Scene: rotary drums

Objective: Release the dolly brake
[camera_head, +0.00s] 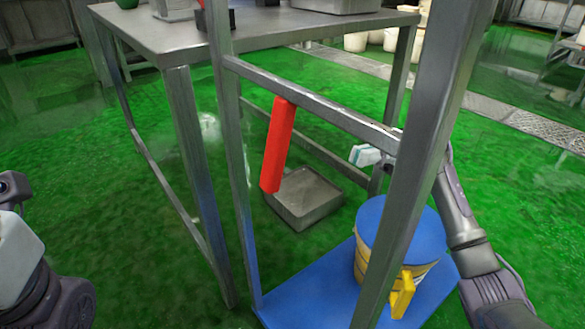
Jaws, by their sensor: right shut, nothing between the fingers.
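The dolly has a blue platform (305,297) and a tall grey metal frame. A red bar-shaped handle (277,146) hangs from the frame's crossbar (330,111), tilted with its lower end toward the left; I take it for the brake lever. A drum with a blue lid (402,228) stands on the platform, with a yellow part (402,294) at its front. My right gripper (357,156) is shut and empty, to the right of the red handle and apart from it. The right frame post hides part of my right arm. My left arm shows at the left edge, its fingers out of view.
A grey metal table (140,33) stands behind the frame at the left, its legs close to the dolly. A shallow grey tray (304,198) lies on the green floor beyond the handle. A floor drain grate (545,127) runs at the right. Open floor lies left of the dolly.

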